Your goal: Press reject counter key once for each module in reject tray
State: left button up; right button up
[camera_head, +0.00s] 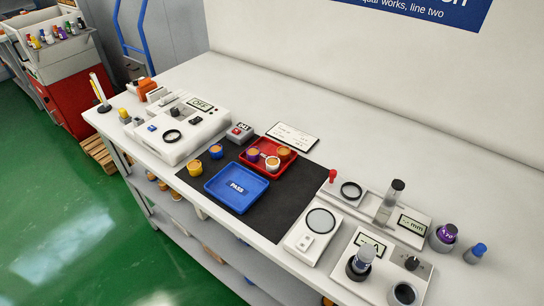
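The red reject tray (293,166) sits on a black mat and holds three round potted modules with orange tops: a purple one (253,155), an orange one (283,153) and a white one (272,163). Behind its left corner stands a small grey counter box (240,133) with a red key (236,131) on its front and a small display, too small to read surely. The tray's label is hidden by the modules. Neither of my grippers shows in the head view.
A blue tray (236,187) marked PASS is empty in front of the red tray. A yellow module (195,168) and a blue one (216,151) stand left of it. A tester reading OFF (201,104) is behind left; gauges (385,205) stand right. A card (292,137) lies behind.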

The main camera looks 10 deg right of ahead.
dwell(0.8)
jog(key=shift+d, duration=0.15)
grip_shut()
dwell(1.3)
